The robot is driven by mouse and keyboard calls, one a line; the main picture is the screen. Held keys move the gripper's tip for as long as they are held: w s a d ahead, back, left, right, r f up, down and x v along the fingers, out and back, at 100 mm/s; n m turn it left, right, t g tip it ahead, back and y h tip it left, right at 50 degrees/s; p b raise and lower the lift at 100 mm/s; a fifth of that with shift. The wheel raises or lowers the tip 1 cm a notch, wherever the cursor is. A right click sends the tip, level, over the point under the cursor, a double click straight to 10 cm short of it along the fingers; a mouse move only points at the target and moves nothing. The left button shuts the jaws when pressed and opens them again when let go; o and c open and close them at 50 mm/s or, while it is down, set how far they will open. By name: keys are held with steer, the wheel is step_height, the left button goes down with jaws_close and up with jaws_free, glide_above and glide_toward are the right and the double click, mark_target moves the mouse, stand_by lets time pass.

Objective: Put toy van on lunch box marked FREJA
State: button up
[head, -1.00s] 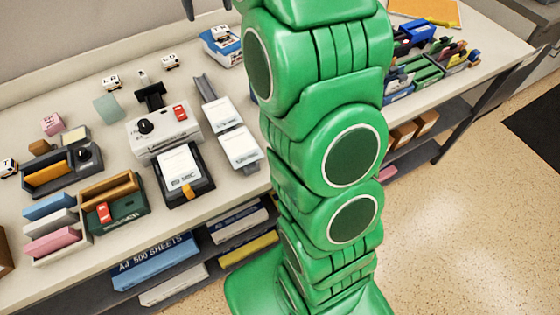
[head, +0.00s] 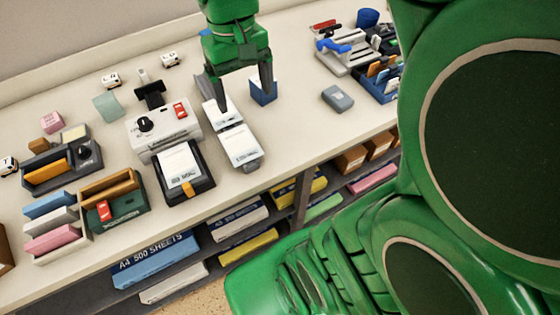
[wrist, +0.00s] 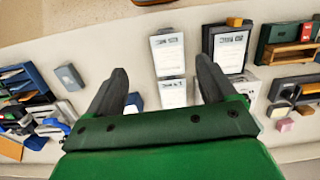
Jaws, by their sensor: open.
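Small white toy vehicles stand on the desk: one at the back (head: 170,59), one left of it (head: 111,79), and one with yellow and black at the far left edge (head: 8,166). I cannot tell which is the task's toy van. I can read no FREJA mark; a blue box corner (head: 203,33) shows behind my arm, mostly hidden. My gripper (head: 243,98) is open and empty, pointing down above the desk near the white-topped trays. Its spread fingers also show in the wrist view (wrist: 162,68). A small blue box (head: 263,93) is close by one finger.
White-topped trays (head: 240,146) and a grey machine with a black knob (head: 163,130) stand mid-desk. Organisers crowd the left and right. A grey-blue box (head: 338,98) lies right, with bare desktop around it. Paper packs fill the shelf below.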

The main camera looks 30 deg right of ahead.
steer(key=s+f, duration=0.3)
steer(key=s, duration=0.4)
steer(key=s+f, duration=0.2)
steer(key=s, duration=0.5)
steer(key=shift+f+m, duration=0.3)
steer(key=shift+f, duration=0.1)
